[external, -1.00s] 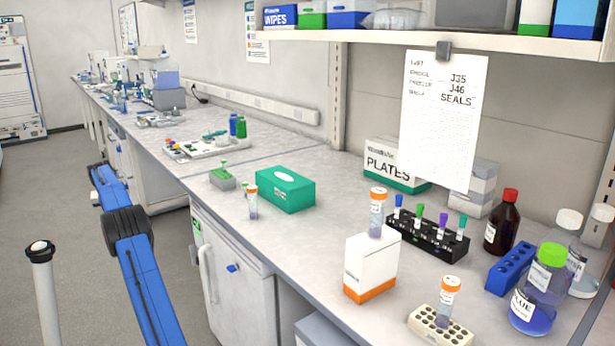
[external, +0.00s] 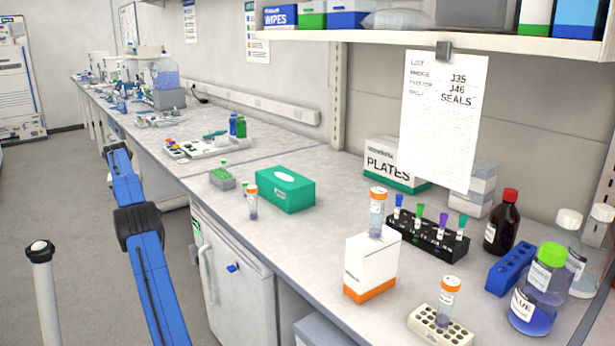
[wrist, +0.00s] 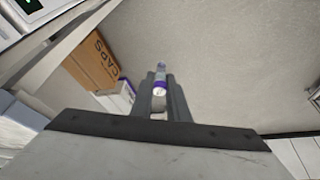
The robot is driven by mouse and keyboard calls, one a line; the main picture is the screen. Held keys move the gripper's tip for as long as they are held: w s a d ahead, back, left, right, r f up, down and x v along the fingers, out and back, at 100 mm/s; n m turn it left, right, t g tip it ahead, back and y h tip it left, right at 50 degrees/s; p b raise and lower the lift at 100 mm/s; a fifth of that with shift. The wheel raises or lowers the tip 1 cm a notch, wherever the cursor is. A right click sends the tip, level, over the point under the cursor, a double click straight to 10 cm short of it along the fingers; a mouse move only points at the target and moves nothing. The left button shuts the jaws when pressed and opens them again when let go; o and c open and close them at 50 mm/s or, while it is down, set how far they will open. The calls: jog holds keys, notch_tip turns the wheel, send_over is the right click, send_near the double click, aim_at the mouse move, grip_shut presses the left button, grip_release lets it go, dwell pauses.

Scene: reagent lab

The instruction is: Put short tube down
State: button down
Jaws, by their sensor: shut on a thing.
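In the wrist view my gripper (wrist: 160,93) is shut on a small tube (wrist: 159,86) with purple and whitish parts. The fingers cover most of the tube, so its full length and contents are hidden. Below and around it is a plain pale surface. In the external view only my blue arm shows at the left, beside the bench; the gripper and the held tube cannot be made out there.
The wrist view shows a brown CAPS box (wrist: 93,60) at the left. On the bench (external: 330,235) stand a black tube rack (external: 428,238), a white-orange box (external: 371,265), a green box (external: 285,190), a beige rack (external: 440,328) and a small grey rack (external: 222,180). Bottles crowd the right.

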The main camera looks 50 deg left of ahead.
jog(key=w+d+r+m+t, duration=0.1)
jog(key=w+d+r+m, duration=0.1)
jog(key=w+d+r, duration=0.65)
jog(key=w+d+r+m, duration=0.1)
jog(key=w+d+r, duration=0.2)
jog(key=w+r, duration=0.55)
notch_tip(320, 180, up, 9)
jog(key=m+h, duration=0.2)
jog(key=m, duration=0.1)
send_over(224, 176)
jog(key=s+d, duration=0.1)
jog(key=s, duration=0.1)
jog(key=shift+t+y, duration=0.3)
jog(key=shift+t, duration=0.1)
jog(key=shift+w+d+f, duration=0.1)
jog(key=shift+w+f, duration=0.05)
jog(key=shift+f, duration=2.3)
jog(key=shift+w+f, duration=0.1)
jog(key=shift+f, duration=2.3)
jog(key=shift+f, duration=0.1)
jog(key=c, duration=1.7)
grip_release()
jog(key=v, duration=1.2)
